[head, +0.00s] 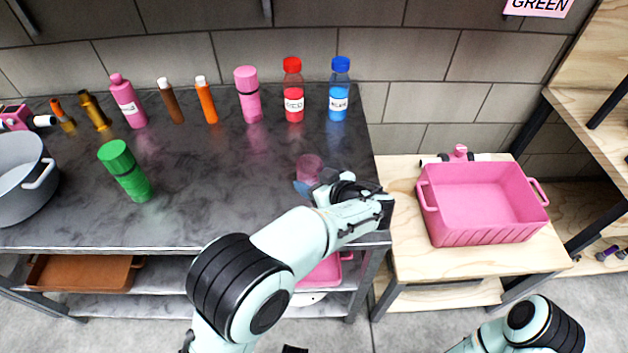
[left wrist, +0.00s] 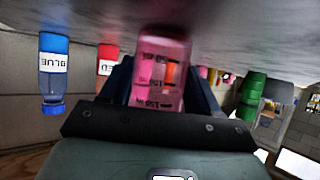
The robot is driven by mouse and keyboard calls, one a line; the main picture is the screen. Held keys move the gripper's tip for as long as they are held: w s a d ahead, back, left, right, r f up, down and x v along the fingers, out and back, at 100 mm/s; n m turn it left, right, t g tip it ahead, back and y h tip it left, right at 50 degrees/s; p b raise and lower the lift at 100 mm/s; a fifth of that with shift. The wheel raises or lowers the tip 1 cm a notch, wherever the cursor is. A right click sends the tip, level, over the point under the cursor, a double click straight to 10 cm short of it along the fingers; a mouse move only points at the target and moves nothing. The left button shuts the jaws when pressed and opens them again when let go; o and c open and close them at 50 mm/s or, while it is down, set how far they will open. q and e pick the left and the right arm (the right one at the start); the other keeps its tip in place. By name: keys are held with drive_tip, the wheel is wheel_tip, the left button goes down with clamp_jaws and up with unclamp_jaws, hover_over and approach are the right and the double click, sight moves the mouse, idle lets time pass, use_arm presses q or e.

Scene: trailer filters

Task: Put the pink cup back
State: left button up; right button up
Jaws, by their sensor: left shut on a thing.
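The pink cup (head: 310,166) is see-through pink, at the right part of the dark counter. My left gripper (head: 306,187) is shut on it, with a blue-grey finger showing at its left side. In the left wrist view, the cup (left wrist: 160,70) stands between the two fingers with printed measuring marks on its side. That view is upside down, with the counter on top. The cup is at or very near the counter surface; I cannot tell whether it touches. My right gripper is out of view; only part of my right arm shows at the lower right.
A red bottle (head: 293,92), a blue bottle (head: 339,92) and a pink bottle (head: 248,95) stand behind the cup. A green bottle (head: 125,170) and a grey pot (head: 22,180) are left. A pink bin (head: 483,232) sits on a wooden table (head: 408,262) at right. The counter's middle is clear.

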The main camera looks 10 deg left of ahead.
use_arm(q)
drive_tip(key=shift+f, duration=0.15)
drive_tip(key=o, duration=1.2)
drive_tip(key=shift+c, duration=0.2)
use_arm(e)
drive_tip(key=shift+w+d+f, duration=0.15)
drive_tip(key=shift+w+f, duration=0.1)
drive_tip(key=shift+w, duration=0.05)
use_arm(q)
drive_tip(key=shift+r, duration=0.3)
drive_tip(key=v, duration=1.2)
drive_tip(key=shift+p, duration=0.45)
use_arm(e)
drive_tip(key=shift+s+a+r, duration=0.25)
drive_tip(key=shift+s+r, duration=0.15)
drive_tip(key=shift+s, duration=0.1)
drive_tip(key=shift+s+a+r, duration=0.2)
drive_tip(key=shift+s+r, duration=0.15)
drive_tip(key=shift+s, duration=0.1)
use_arm(q)
drive_tip(key=shift+f, duration=0.15)
